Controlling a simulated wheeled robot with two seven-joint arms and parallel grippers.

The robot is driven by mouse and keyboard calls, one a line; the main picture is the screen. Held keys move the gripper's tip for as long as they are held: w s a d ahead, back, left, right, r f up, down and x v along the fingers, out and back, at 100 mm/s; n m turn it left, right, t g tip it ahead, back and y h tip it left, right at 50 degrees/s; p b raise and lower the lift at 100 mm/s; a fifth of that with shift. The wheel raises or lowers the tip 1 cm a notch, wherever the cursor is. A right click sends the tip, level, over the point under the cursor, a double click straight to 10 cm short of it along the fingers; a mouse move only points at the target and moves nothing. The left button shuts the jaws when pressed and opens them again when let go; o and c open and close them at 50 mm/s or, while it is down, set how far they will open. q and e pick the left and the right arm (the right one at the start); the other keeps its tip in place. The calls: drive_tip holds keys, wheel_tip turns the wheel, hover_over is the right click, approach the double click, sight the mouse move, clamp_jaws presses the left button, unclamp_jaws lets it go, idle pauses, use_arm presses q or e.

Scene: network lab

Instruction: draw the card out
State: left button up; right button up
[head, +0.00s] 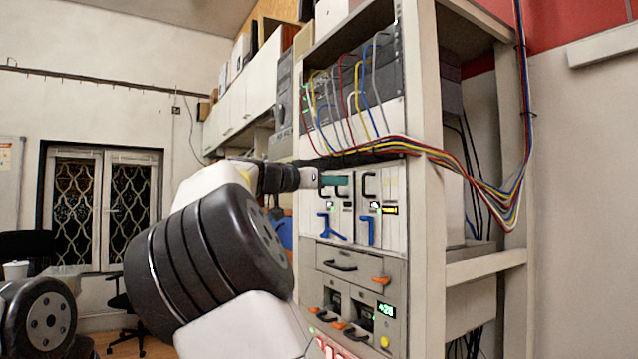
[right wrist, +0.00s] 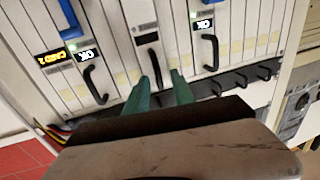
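The rack's card cage (head: 362,235) shows upright card fronts with black handles and blue levers. The right wrist view shows three black handles: a left one (right wrist: 94,85) by lit amber and white labels, a middle one (right wrist: 150,62) under a dark display, and a right one (right wrist: 212,52) by a lit white label. My right gripper (right wrist: 160,90) is open; its two teal fingers reach toward the middle handle, whose near end lies between the fingertips. I cannot tell whether they touch. In the head view my right gripper (head: 334,181) is at the upper card fronts. My left gripper is not in view.
Bundled coloured cables (head: 400,146) run across the rack just above the cards and down its right side. A drawer unit (head: 355,270) with dark and orange handles sits below. A rack post (head: 425,200) stands to the right.

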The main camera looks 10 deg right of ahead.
clamp_jaws()
drive_tip(key=shift+a, duration=0.15)
idle(1.2)
